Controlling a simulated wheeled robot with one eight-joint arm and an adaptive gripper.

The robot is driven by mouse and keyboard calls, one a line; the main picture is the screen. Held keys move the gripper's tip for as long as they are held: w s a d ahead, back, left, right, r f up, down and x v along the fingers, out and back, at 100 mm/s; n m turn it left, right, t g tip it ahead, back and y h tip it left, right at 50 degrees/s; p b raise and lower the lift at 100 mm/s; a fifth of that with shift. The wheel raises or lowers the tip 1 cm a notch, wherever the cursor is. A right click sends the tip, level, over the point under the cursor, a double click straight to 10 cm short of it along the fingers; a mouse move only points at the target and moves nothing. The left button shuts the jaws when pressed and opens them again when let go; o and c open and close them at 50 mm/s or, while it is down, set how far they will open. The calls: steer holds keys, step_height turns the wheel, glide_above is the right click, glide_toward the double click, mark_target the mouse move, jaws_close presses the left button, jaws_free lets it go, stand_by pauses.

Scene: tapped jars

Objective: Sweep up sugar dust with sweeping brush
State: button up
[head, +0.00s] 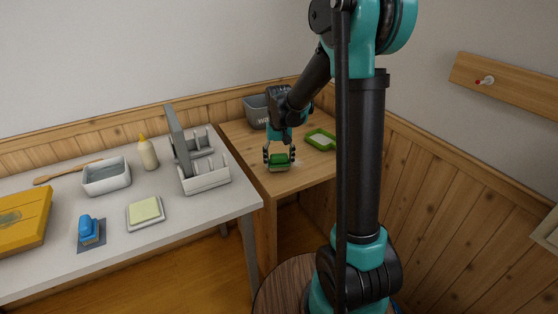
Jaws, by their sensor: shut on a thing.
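My gripper (280,155) is over the wooden side table (308,177), near its front left part. A green-rimmed tray or dustpan (321,139) with a pale inside lies to the right of the gripper. No sugar dust can be made out at this size.
A grey bin (256,111) stands at the table's back, partly behind my arm. A grey table (185,218) on the left holds a white rack (205,179), squeeze bottle (148,154), white basin (107,176), blue-handled item (89,230), yellow pad (146,210) and yellow box (22,220).

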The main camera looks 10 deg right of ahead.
mark_target(305, 161)
steer(key=shift+f, duration=0.5)
stand_by(0.7)
steer(key=shift+d, duration=0.1)
steer(key=shift+w+d, duration=0.35)
steer(key=shift+d, duration=0.5)
steer(key=shift+w+d, duration=0.4)
steer(key=shift+d, duration=0.5)
steer(key=shift+w+d, duration=0.35)
steer(key=shift+d, duration=0.5)
steer(key=shift+d, duration=0.1)
steer(key=shift+w+d, duration=0.4)
steer(key=shift+d, duration=0.45)
steer(key=shift+w+d, duration=0.35)
steer(key=shift+d, duration=0.5)
steer(key=shift+w+d, duration=0.4)
steer(key=shift+d, duration=0.45)
steer(key=shift+s+a, duration=0.4)
steer(key=shift+a, duration=0.5)
steer(key=shift+s+a, duration=0.35)
steer(key=shift+a, duration=0.5)
steer(key=shift+s+a, duration=0.4)
steer(key=shift+a, duration=0.5)
